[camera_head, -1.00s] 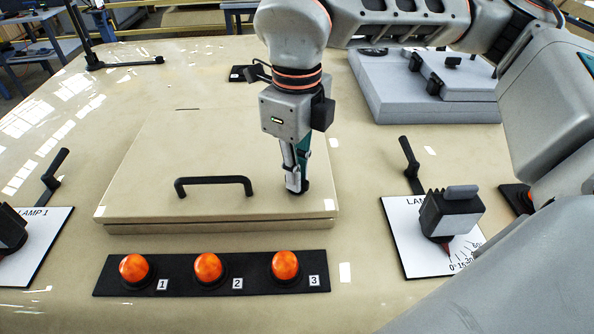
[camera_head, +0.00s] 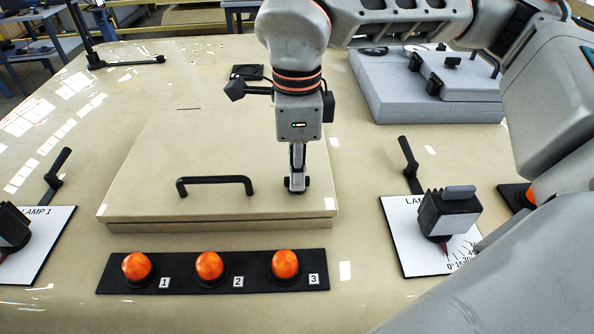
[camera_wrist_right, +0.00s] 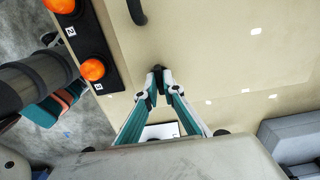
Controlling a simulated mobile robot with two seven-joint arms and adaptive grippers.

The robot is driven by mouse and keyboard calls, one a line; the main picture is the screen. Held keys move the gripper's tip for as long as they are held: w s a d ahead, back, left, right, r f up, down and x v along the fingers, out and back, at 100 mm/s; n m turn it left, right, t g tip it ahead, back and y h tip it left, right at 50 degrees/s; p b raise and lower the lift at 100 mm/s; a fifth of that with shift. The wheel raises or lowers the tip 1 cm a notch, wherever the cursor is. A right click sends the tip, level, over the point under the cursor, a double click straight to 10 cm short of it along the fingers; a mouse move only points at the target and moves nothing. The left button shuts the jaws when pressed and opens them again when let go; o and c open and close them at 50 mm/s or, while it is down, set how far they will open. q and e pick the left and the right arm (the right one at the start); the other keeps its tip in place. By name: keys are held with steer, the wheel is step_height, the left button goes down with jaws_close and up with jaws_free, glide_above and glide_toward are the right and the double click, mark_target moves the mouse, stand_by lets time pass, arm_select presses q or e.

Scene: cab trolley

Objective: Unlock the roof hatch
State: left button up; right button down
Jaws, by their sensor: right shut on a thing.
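The roof hatch (camera_head: 190,150) is a raised beige panel with a black bar handle (camera_head: 215,181) near its front edge. It lies flat on the beige roof. My right gripper (camera_head: 297,184) points down at the hatch's front right corner, right of the handle. In the right wrist view its fingertips (camera_wrist_right: 160,76) are together on a small dark piece, apparently the hatch's lock knob. The fingers mostly hide this piece, so its angle cannot be told. The handle also shows in the right wrist view (camera_wrist_right: 137,11). My left gripper is in neither current view.
A black strip (camera_head: 110,277) with three orange lamps (camera_head: 209,266) lies in front of the hatch. White lever plates stand left (camera_head: 48,232) and right (camera_head: 399,245). A grey box (camera_head: 400,100) is at the back right.

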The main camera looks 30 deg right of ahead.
steer(key=shift+r, duration=0.1)
steer(key=c, duration=2.2)
jaws_free()
step_height(320, 180, up, 12)
steer(key=shift+f, duration=0.1)
